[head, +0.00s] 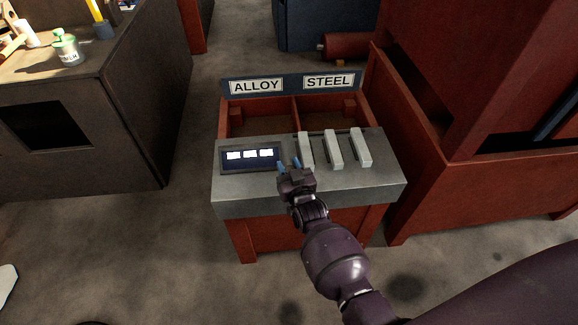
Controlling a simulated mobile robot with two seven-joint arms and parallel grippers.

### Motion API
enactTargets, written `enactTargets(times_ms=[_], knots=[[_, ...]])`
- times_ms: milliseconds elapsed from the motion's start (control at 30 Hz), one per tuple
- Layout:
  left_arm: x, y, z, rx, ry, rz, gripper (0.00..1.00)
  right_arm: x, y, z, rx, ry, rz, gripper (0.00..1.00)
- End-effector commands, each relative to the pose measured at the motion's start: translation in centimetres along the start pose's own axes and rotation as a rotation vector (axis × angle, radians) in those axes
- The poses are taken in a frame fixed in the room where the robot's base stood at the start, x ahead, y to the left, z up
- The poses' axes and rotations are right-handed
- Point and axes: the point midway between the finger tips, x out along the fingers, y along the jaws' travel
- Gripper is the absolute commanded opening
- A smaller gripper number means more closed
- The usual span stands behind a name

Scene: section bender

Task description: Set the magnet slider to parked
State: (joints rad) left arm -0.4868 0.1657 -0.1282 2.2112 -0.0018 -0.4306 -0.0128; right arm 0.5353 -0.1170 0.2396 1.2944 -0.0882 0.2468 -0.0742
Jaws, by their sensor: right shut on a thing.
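A grey control panel (235,186) tops a red stand in the middle of the head view. Three pale slider handles, the left one (306,150), the middle one (333,150) and the right one (361,148), stand side by side on it. No label on them is readable, so I cannot tell which is the magnet slider. My right gripper (289,164) is at the panel, just left of the left handle, with its blue fingertips close together. It is shut on a slider part, but the grasp is partly hidden by the gripper. My left gripper is not in view.
A dark display (250,158) with three lit fields sits left of the handles. Behind the panel is a red two-part bin (225,120) with signs ALLOY (257,86) and STEEL (328,82). A dark bench (130,110) stands left, a red machine (460,190) right.

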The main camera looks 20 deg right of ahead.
Motion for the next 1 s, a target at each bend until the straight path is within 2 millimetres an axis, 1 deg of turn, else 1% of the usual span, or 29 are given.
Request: enactTargets(times_ms=[33, 67, 100, 233, 267, 533, 667, 767, 1000], knots=[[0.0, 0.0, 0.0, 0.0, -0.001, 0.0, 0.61, 0.0, -0.6, 0.1, 0.003, -0.002, -0.007, 0.0], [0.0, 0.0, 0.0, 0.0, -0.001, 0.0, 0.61, 0.0, -0.6, 0.1, 0.003, -0.002, -0.008, 0.0], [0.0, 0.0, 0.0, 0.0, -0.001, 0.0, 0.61, 0.0, -0.6, 0.1, 0.003, -0.002, -0.008, 0.38], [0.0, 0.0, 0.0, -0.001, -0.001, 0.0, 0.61, 0.0, -0.6, 0.0, 0.003, -0.001, -0.007, 0.58], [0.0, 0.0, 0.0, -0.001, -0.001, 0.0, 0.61, 0.0, -0.5, 0.0, 0.003, -0.001, -0.007, 0.61], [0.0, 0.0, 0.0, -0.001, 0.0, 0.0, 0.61, 0.0, -0.3, 0.0, 0.002, 0.0, -0.004, 0.61], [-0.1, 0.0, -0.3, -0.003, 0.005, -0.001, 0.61, -0.6, -0.3, -0.1, 0.002, 0.0, -0.004, 0.61], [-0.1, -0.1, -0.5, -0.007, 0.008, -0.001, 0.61, -1.6, -0.2, -0.2, 0.002, 0.002, -0.003, 0.61], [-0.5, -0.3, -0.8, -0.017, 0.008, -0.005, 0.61, -5.3, -0.3, -0.3, 0.003, 0.002, -0.004, 0.61]])
